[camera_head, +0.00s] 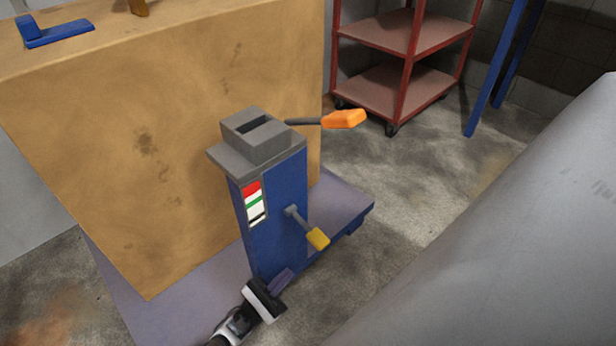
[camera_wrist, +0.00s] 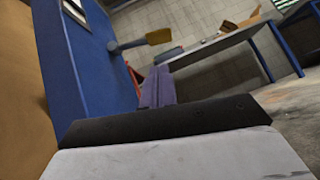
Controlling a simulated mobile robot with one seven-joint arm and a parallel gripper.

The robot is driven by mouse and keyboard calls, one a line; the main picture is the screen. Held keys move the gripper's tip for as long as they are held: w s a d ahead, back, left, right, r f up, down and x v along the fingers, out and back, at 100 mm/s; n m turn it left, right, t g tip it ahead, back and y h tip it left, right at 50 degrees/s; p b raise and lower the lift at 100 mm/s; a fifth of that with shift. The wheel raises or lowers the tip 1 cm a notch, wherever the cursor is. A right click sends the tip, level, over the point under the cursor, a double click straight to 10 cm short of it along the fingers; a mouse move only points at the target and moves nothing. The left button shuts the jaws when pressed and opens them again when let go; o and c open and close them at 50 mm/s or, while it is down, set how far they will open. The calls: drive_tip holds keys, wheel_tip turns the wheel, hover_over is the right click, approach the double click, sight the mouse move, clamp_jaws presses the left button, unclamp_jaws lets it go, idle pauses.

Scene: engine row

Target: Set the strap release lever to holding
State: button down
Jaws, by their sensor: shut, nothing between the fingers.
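A blue post (camera_head: 275,215) with a grey head (camera_head: 262,142) stands against a large tan block. A lever with an orange grip (camera_head: 344,119) sticks out level to the right from the head. A second lever with a yellow grip (camera_head: 318,239) slants down and right from the post's side. Which one is the strap release lever is not marked legibly. The yellow grip also shows in the wrist view (camera_wrist: 159,37), beyond my fingers. My gripper (camera_head: 284,279) is shut and empty, low beside the post's base, below the yellow lever and apart from it.
A label with red, green and white bands (camera_head: 254,203) is on the post's front. The tan block (camera_head: 150,150) fills the left. A red cart (camera_head: 404,75) stands behind. A large grey surface (camera_head: 510,250) bounds the right. Floor between is clear.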

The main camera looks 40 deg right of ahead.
sight(307, 227)
drive_tip(key=p+x, duration=0.1)
drive_tip(key=x, duration=0.9)
drive_tip(key=shift+n+t, duration=0.7)
